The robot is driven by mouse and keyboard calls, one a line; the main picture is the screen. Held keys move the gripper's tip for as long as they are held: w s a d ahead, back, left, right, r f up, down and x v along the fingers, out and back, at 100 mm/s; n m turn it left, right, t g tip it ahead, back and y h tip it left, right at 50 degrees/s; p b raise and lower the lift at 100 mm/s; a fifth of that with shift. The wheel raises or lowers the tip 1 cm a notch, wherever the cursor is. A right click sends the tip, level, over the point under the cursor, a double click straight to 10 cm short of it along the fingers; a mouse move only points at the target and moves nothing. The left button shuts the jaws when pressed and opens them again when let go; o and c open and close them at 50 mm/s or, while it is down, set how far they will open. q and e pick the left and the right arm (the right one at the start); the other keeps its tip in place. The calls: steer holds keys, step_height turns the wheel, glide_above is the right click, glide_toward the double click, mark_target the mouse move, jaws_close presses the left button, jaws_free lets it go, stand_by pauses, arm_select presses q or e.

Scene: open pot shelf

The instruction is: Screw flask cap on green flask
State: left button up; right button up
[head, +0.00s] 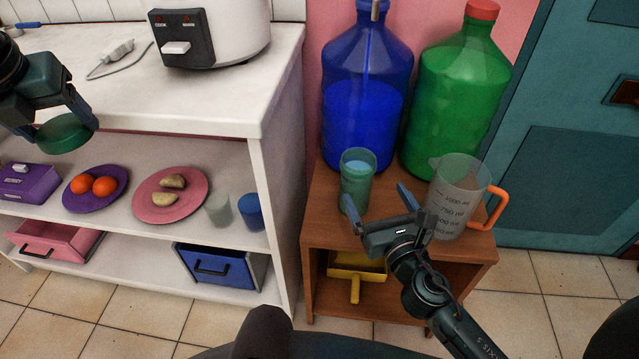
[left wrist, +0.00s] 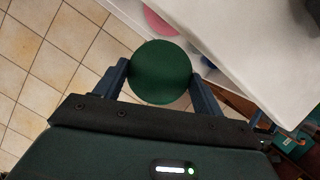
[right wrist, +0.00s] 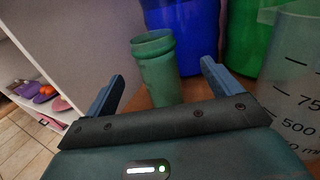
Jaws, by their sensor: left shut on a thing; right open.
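The green flask (head: 356,178) stands upright and uncapped on the small wooden stand (head: 320,215). It also shows in the right wrist view (right wrist: 157,72). The dark green flask cap (head: 64,134) is held between the fingers of my left gripper (head: 64,120), at the far left in front of the white shelf. The cap fills the jaws in the left wrist view (left wrist: 161,73). My right gripper (head: 382,208) is open and empty, close in front of the flask. In the right wrist view the flask stands between and beyond the two fingertips, apart from them.
A blue jug (head: 366,95) and a green jug (head: 458,95) with a red cap stand behind the flask. A measuring jug (head: 457,200) with an orange handle stands close on its right. The white shelf (head: 270,110) holds plates, cups and drawers left of the stand.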

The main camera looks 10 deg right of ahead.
mark_target(367, 181)
steer(key=shift+w+a, duration=0.15)
steer(key=shift+w, duration=0.9)
steer(key=shift+w+a, duration=0.1)
steer(key=shift+w, duration=0.9)
steer(key=shift+w+a+f+b, duration=0.15)
steer(key=shift+w+a+b, duration=0.05)
steer(key=shift+w, duration=0.65)
steer(key=shift+w+a+f+b, duration=0.15)
steer(key=shift+w+a+b, duration=0.1)
steer(key=shift+w, duration=0.6)
steer(key=shift+w+a+f+b, duration=0.15)
steer(key=shift+w+a, duration=0.05)
steer(key=shift+w, duration=0.65)
steer(key=c, duration=1)
steer(key=shift+c, duration=0.4)
steer(key=shift+r, duration=0.1)
